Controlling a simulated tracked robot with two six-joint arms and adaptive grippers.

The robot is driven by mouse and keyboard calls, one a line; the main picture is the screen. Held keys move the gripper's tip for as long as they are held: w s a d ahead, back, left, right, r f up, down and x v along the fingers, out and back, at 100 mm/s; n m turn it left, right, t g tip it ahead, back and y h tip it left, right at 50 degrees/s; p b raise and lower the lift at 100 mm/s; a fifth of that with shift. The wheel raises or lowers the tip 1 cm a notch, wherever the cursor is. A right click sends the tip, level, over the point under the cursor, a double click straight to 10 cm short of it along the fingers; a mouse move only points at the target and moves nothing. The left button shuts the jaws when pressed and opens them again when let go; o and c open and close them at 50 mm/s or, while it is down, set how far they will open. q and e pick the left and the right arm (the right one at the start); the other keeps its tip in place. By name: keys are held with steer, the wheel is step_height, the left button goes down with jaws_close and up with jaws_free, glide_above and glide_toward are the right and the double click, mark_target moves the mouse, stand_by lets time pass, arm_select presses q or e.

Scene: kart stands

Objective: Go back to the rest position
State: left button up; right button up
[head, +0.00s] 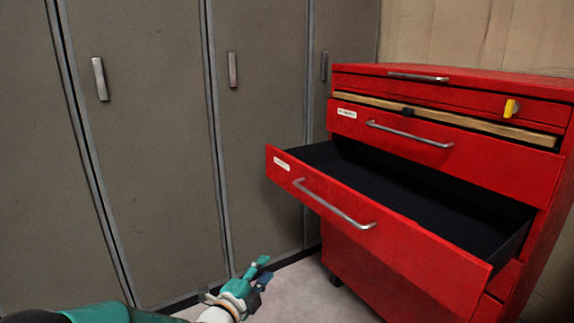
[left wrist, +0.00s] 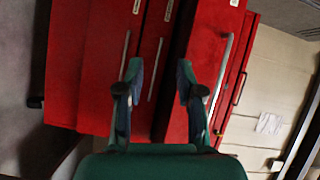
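My left gripper (head: 262,272) is low in the head view, to the left of the red tool cabinet and below its pulled-out drawer. In the left wrist view the two fingers of the left gripper (left wrist: 158,85) stand apart with nothing between them. The red tool cabinet (head: 450,165) has one drawer (head: 385,245) pulled out, with a silver handle and an empty-looking black inside. The cabinet (left wrist: 100,60) also fills much of the left wrist view. The gripper looks apart from the drawer handle (head: 335,205). My right gripper is in neither view.
Tall grey-brown lockers (head: 150,150) with upright handles line the left and back. The open drawer juts out towards the lockers. A strip of pale floor (head: 305,295) is clear below the drawer. A yellow key or latch (head: 511,108) sticks out near the cabinet's top right.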

arm_select(q)
steer(key=s+a+f+n+g+y, duration=0.1)
steer(key=s+a+f+n+g, duration=0.2)
steer(key=f, duration=0.5)
steer(key=s+a+f+n+g+y+p, duration=0.1)
steer(key=s+a+f+n, duration=0.1)
steer(key=s+f, duration=0.4)
steer(key=s+a+f+n+g+y, duration=0.1)
steer(key=s+a+f+n+g, duration=0.15)
steer(key=f, duration=0.65)
steer(key=s+f+n+g, duration=0.45)
steer(key=s+n, duration=0.35)
steer(key=s, duration=0.4)
steer(key=s+f+n+g, duration=0.45)
steer(key=s+n, duration=0.25)
steer(key=s, duration=0.6)
step_height(320, 180, up, 38)
steer(key=p, duration=3.8)
steer(key=shift+w+d+f+n+y, duration=0.15)
steer(key=shift+w+d+n+y, duration=0.2)
steer(key=shift+d+y, duration=0.05)
steer(key=shift+f+t, duration=0.1)
steer(key=shift+t, duration=0.15)
